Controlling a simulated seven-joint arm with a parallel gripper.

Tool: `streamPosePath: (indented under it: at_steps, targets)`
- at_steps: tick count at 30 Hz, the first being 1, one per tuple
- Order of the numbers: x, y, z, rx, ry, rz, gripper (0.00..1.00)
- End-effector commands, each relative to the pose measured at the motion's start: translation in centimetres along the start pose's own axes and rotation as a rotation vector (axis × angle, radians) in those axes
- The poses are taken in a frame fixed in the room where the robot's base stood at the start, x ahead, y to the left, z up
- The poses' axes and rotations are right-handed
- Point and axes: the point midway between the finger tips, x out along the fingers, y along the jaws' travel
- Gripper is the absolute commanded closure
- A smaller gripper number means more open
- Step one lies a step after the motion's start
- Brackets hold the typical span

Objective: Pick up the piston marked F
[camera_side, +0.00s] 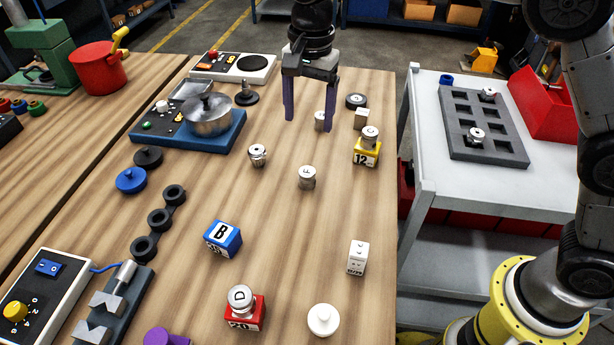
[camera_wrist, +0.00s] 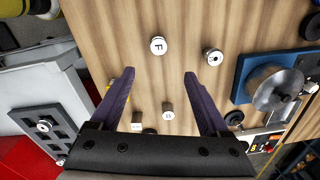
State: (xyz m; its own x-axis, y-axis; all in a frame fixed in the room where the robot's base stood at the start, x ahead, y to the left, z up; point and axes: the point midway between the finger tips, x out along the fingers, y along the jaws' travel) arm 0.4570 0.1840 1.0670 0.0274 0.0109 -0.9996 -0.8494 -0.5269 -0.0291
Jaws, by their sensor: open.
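The piston marked F (camera_side: 307,177) is a small silver cylinder standing upright on the wooden table in the side view. In the wrist view its white top with the F (camera_wrist: 158,45) lies just beyond my fingertips, roughly centred between them. My gripper (camera_side: 308,124) is open and empty above the table, its two purple fingers pointing down, behind piston F in the side view. The fingers also show in the wrist view (camera_wrist: 160,73). Nothing touches piston F.
Another piston (camera_side: 257,154) stands left of F. A small piston (camera_side: 320,121) and a pale block (camera_side: 361,118) stand near my fingers. A yellow block (camera_side: 367,157) carries a piston. A blue block (camera_side: 223,238) stands nearer the camera. A grey tray (camera_side: 459,153) lies on the cart.

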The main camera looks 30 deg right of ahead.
Motion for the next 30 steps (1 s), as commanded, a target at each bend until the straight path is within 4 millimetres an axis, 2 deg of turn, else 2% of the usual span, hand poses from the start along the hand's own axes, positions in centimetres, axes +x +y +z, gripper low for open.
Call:
streamPosePath:
  at_steps: [1, 4, 7, 15, 25, 30]
  targets:
    - [1.0, -0.1, 0.5, -0.011, -0.004, 0.019, 0.20]
    - [2.1, -0.2, 1.1, -0.023, -0.006, 0.034, 0.20]
    - [3.3, -0.1, 1.1, -0.025, -0.006, 0.034, 0.20]
    - [8.2, 0.1, 1.1, -0.024, -0.006, 0.033, 0.20]
    - [10.9, 0.2, 1.0, -0.024, -0.006, 0.032, 0.20]
    - [13.4, 0.4, 0.6, -0.024, -0.006, 0.034, 0.20]
